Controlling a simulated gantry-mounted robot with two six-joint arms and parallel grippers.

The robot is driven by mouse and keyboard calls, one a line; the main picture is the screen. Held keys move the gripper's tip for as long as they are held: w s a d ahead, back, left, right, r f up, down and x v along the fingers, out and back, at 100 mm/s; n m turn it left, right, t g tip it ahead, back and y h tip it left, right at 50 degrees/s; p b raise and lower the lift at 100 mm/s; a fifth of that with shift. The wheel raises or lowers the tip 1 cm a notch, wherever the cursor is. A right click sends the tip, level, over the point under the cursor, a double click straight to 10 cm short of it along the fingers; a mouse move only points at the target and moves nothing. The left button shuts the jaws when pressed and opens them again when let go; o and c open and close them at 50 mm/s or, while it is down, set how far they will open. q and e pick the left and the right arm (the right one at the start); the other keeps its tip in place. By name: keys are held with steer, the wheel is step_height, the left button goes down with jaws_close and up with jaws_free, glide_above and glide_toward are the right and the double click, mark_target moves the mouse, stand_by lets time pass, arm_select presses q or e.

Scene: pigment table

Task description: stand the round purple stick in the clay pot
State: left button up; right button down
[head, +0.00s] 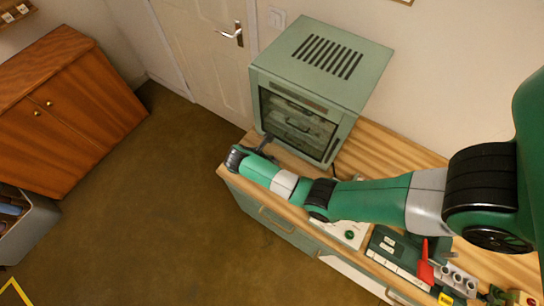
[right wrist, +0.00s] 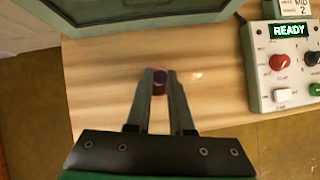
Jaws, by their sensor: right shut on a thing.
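My right gripper (head: 265,142) is over the left end of the wooden bench, in front of the green cabinet. In the right wrist view its two fingers (right wrist: 160,76) are shut on the round purple stick (right wrist: 160,80). The stick is seen almost end-on, as a small dark purple round between the fingertips with a reddish part below. Its length and lower end are hidden. In the head view the stick is too small to make out. I cannot make out the clay pot in either view. My left gripper is in neither view.
The green cabinet (head: 322,65) with a glass front stands just behind the gripper. A control box (right wrist: 285,65) showing READY, with a red knob (right wrist: 281,62), is to the right. A grey block with holes (head: 456,281) sits farther right. Bare wood surrounds the fingers.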

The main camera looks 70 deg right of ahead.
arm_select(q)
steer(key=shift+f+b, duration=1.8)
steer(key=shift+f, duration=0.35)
arm_select(e)
steer(key=shift+f, duration=2.5)
steer(key=c, duration=0.7)
jaws_free()
arm_select(q)
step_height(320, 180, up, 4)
steer(key=p, duration=0.4)
arm_select(e)
steer(key=v, duration=1.1)
steer(key=shift+w+a+r, duration=0.1)
steer(key=shift+a+r, duration=0.05)
steer(key=shift+r, duration=0.15)
